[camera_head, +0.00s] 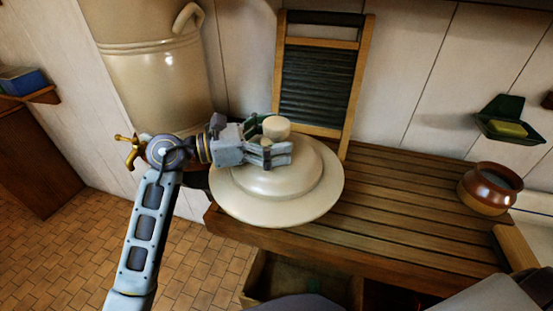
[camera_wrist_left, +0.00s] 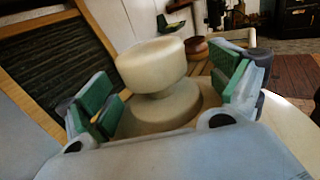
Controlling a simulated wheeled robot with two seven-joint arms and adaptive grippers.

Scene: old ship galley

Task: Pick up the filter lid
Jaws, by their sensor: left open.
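The filter lid (camera_head: 235,198) is a wide cream disc with a raised dome and a round knob (camera_head: 276,127) on top. It lies on the slatted wooden counter (camera_head: 400,210). My left gripper (camera_head: 272,140) is at the knob, above the dome, with its fingers on either side of it. In the left wrist view the knob (camera_wrist_left: 152,63) stands between the open green-padded fingers (camera_wrist_left: 165,95), with gaps visible on both sides. My right gripper is not in view.
A large cream filter vessel (camera_head: 150,80) with a brass tap (camera_head: 130,150) stands at the left. A washboard (camera_head: 320,80) leans on the wall behind the lid. A brown pot (camera_head: 488,190) sits at the right. The counter between lid and pot is clear.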

